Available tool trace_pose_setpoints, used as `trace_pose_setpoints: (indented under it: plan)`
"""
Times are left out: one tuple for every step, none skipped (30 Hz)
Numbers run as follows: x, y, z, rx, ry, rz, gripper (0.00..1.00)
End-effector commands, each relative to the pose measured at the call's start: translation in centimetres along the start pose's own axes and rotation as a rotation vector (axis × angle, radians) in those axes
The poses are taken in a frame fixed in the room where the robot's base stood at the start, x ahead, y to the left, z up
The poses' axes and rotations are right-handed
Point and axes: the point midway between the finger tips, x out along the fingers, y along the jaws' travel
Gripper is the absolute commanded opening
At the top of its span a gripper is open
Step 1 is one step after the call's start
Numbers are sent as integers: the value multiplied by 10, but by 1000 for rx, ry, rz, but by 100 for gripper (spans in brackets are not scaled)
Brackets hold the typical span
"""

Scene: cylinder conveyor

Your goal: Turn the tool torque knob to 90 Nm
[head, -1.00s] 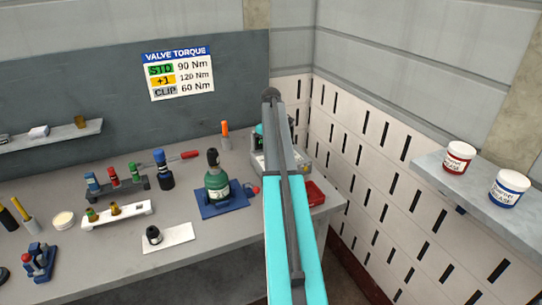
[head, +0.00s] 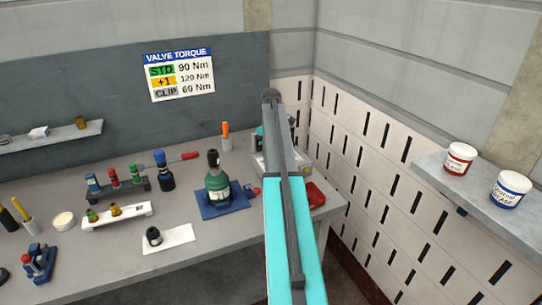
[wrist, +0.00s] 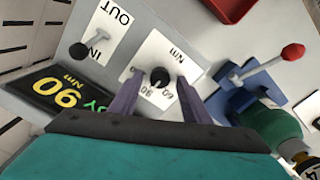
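The torque knob (wrist: 160,77) is a small black knob on a white dial plate marked Nm, in the wrist view. The numbers 90 and 60 lie below it in that picture, and its light mark seems to point toward 90. My gripper (wrist: 160,82) has one finger on each side of the knob, with visible gaps, so it looks open. A black display (wrist: 62,92) reads 90 Nm in yellow, with partly hidden green text. In the head view my arm hides most of the tool unit (head: 258,165), including the knob.
An IN/OUT lever (wrist: 80,50) stands beside the dial. A green cylinder (head: 217,190) sits in a blue stand near a red-tipped lever (wrist: 292,52). A red tray (head: 316,195) is close by. A wall sign (head: 180,75) lists STD 90 Nm.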

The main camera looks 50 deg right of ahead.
Motion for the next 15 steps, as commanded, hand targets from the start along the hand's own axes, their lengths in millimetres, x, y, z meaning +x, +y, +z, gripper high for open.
trace_pose_setpoints:
  plan:
    - [0,0,0,1,-1,0,43]
    - [0,0,1,1,-1,0,43]
    - [0,0,1,1,-1,0,43]
    - [0,0,1,1,-1,0,43]
    - [0,0,1,1,-1,0,43]
    - [0,0,1,1,-1,0,43]
    - [0,0,1,1,-1,0,43]
    - [-1,0,1,1,-1,0,43]
    - [-2,0,1,1,-1,0,43]
    - [-3,1,1,1,-1,0,43]
    - [-4,1,1,1,-1,0,43]
    - [-6,1,1,1,-1,0,43]
    - [-8,1,0,1,-1,1,43]
    - [-10,1,0,1,-1,1,43]
    - [-14,1,0,1,0,1,43]
